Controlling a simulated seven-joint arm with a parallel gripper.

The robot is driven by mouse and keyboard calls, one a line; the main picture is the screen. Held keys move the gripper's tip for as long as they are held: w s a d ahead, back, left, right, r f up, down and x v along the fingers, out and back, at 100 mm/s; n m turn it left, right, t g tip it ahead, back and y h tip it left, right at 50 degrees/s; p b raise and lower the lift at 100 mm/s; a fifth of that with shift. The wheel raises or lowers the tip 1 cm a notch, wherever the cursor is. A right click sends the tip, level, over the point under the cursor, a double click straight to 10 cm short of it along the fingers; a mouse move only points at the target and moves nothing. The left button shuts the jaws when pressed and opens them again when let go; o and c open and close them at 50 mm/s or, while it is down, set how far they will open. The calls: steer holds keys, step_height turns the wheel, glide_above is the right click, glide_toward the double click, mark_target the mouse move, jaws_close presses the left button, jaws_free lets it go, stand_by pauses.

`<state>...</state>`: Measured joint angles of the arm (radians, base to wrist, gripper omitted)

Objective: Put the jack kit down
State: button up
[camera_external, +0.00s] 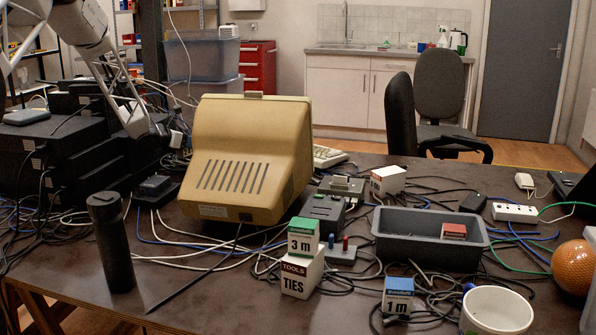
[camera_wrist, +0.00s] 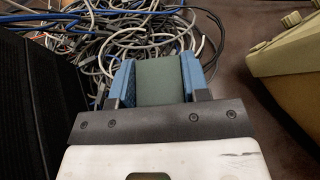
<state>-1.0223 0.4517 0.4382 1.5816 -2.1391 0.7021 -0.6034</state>
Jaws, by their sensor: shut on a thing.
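My gripper (camera_wrist: 157,88) is shut on a dark grey-green block, which I take to be the jack kit (camera_wrist: 160,78). The block sits between the two blue finger pads in the wrist view, with its plain top face showing. Tangled cables lie beyond and below it; I cannot tell how high it is held. In the external view my gripper (camera_external: 160,138) is at the left, beside the black equipment stack and left of the beige monitor. The held block cannot be made out clearly there.
The beige monitor (camera_external: 247,160) stands right of my gripper, black equipment (camera_external: 60,150) left. A dark cylinder (camera_external: 110,240) stands in front. Farther right are a green-topped 3 m box (camera_external: 303,238) on a TIES box (camera_external: 301,277), a grey bin (camera_external: 425,255) and a 1 m box (camera_external: 397,297).

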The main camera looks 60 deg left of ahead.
mark_target(187, 150)
steer(key=shift+f, duration=1.6)
steer(key=shift+f, duration=0.1)
steer(key=shift+f, duration=1.8)
steer(key=shift+f, duration=0.1)
steer(key=o, duration=1)
steer(key=shift+s+r, duration=0.2)
steer(key=shift+r, duration=0.05)
steer(key=shift+v, duration=3.5)
